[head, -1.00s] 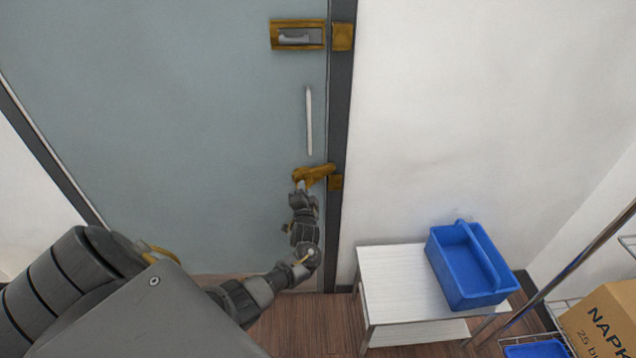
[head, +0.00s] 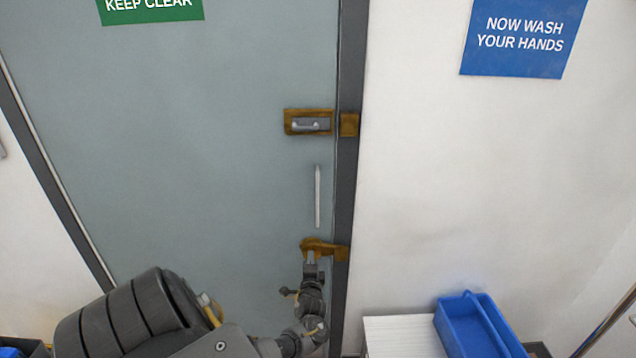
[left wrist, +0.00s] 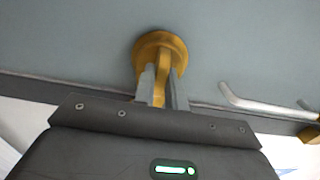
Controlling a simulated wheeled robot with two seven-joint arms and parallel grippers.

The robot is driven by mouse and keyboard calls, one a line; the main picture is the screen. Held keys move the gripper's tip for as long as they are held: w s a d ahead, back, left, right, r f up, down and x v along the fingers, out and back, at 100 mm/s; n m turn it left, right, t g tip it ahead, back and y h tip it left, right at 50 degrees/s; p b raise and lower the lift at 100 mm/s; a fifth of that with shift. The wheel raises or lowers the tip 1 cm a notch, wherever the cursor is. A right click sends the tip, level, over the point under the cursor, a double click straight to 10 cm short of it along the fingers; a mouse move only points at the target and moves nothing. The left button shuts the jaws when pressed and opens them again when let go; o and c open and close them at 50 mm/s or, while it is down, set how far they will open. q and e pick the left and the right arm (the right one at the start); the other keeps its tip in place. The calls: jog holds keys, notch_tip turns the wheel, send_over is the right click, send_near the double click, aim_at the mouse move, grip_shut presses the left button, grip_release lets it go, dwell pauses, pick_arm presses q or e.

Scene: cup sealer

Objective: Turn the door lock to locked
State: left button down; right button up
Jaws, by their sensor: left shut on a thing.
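The grey-blue door (head: 200,170) is closed against its dark frame. Low on its right edge is a brass door lock (head: 318,244), with brass reaching right to a brass piece on the frame (head: 342,253). My left gripper (head: 311,258) reaches it from below. In the left wrist view the lock's round brass plate (left wrist: 160,42) shows, with its narrow brass turn piece between the two grey fingertips of my left gripper (left wrist: 162,85), which are shut on it. The exact angle of the turn piece is hard to tell in the head view. My right gripper is out of view.
Above the lock are a vertical bar handle (head: 317,196) and a second brass latch (head: 309,122) with a grey insert. A white table (head: 400,337) with a blue caddy (head: 470,325) stands right of the door. The wall between is bare.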

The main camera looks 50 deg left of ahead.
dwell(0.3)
pick_arm(q)
jog(key=c, duration=1.4)
grip_release()
jog(key=shift+c, duration=0.2)
jog(key=shift+d, duration=0.1)
jog(key=v, duration=1)
jog(key=shift+s+d, duration=0.2)
